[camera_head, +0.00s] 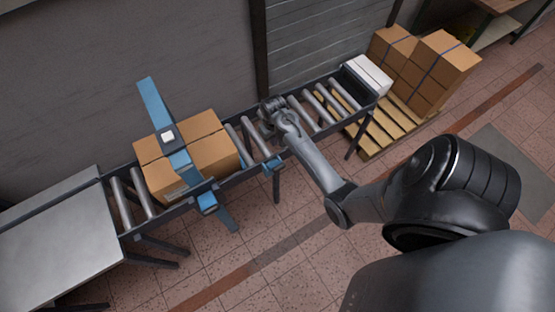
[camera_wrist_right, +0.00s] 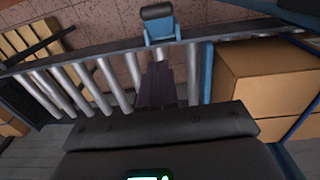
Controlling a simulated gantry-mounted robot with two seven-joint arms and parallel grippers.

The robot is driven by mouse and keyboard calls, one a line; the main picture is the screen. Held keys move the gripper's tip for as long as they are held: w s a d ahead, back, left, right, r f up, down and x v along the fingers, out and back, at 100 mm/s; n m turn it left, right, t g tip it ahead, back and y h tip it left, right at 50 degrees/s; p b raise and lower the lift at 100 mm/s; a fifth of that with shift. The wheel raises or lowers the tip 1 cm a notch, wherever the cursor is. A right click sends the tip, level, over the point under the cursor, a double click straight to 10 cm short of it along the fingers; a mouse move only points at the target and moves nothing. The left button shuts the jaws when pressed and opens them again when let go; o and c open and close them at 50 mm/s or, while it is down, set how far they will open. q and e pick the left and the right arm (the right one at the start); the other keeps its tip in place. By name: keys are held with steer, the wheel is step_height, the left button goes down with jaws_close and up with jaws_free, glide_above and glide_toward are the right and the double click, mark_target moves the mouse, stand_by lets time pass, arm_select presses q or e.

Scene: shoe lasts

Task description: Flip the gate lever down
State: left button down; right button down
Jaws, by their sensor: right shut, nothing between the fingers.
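What looks like the gate lever is a blue bracket (camera_head: 271,166) on the front rail of the roller conveyor, to the right of a cardboard box (camera_head: 215,140). In the right wrist view the lever's dark, rounded grip (camera_wrist_right: 157,12) sticks out past the rail above a blue base. My right gripper (camera_head: 270,106) is over the rollers near the back rail, apart from the lever. Its fingers (camera_wrist_right: 158,68) are shut and empty, pointing toward the lever in the wrist view. My left gripper is not in view.
A blue arch (camera_head: 152,100) spans the conveyor over the box. A grey table (camera_head: 50,245) joins the left end. A white box (camera_head: 368,76) sits at the right end, beside a pallet (camera_head: 375,130) with stacked cartons (camera_head: 440,65). Bare rollers (camera_head: 300,112) lie between.

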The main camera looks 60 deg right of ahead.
steer(key=b, duration=0.1)
glide_above(277, 165)
steer(key=f, duration=1.2)
steer(key=shift+w+d, duration=0.2)
steer(key=shift+s+a+f, duration=0.2)
steer(key=shift+s+f, duration=0.15)
steer(key=shift+f, duration=0.2)
steer(key=shift+a, duration=0.1)
